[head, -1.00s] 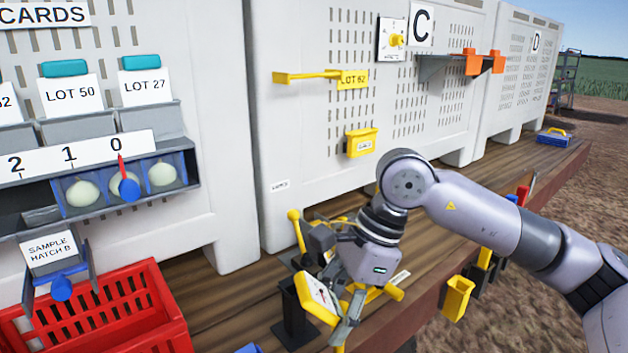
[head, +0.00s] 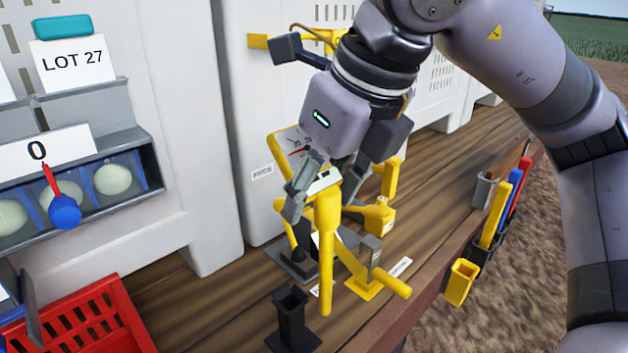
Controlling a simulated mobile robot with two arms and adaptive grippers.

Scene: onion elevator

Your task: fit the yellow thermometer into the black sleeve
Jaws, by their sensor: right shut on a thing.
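My right gripper (head: 312,192) is shut on the yellow thermometer (head: 327,262). My left gripper is out of view.
A yellow tool on a stand (head: 372,275) is close behind the stem, with more yellow parts beyond. A red crate (head: 95,325) is at the lower left. Coloured tools and a yellow holder (head: 460,282) hang along the bench edge (head: 425,290).

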